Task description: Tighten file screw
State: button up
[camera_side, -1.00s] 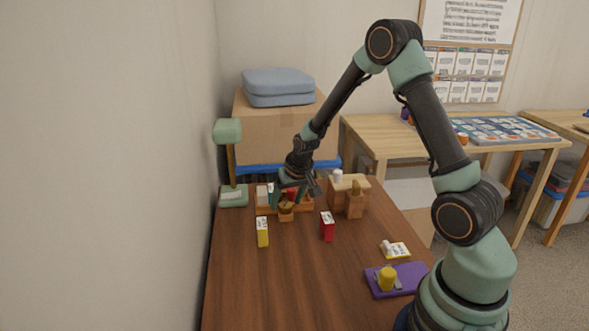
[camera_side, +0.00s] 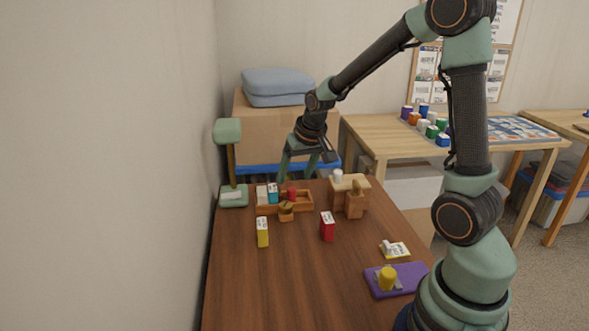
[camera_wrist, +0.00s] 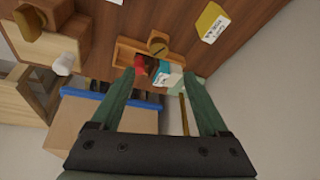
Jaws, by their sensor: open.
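A shallow wooden tray (camera_side: 303,207) stands at the far end of the brown table, holding a white box (camera_side: 261,194), a teal box (camera_side: 272,192) and a red piece (camera_side: 292,194). A small wooden block with a round knob (camera_side: 286,208) is at its front; the round knob top (camera_wrist: 157,44) shows a dark line in the wrist view. I cannot tell whether this is the screw. My gripper (camera_side: 308,168) is open and empty above and behind the tray. In the wrist view its spread fingers (camera_wrist: 158,76) overlap the tray's contents, touching nothing visibly.
A yellow box (camera_side: 262,232) and a red box (camera_side: 327,226) stand mid-table. Wooden blocks (camera_side: 350,184) with a white peg are right of the tray. A green lamp (camera_side: 228,132) stands left. A purple mat (camera_side: 412,278) lies near my base. The front left tabletop is clear.

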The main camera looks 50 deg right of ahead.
jog(key=m+g+y, duration=0.1)
jog(key=m+g, duration=0.3)
jog(key=m, duration=0.2)
send_over(286, 205)
notch_tip(286, 205, down, 11)
jog(key=shift+w+f, duration=0.1)
jog(key=shift+f, duration=0.05)
dwell(0.5)
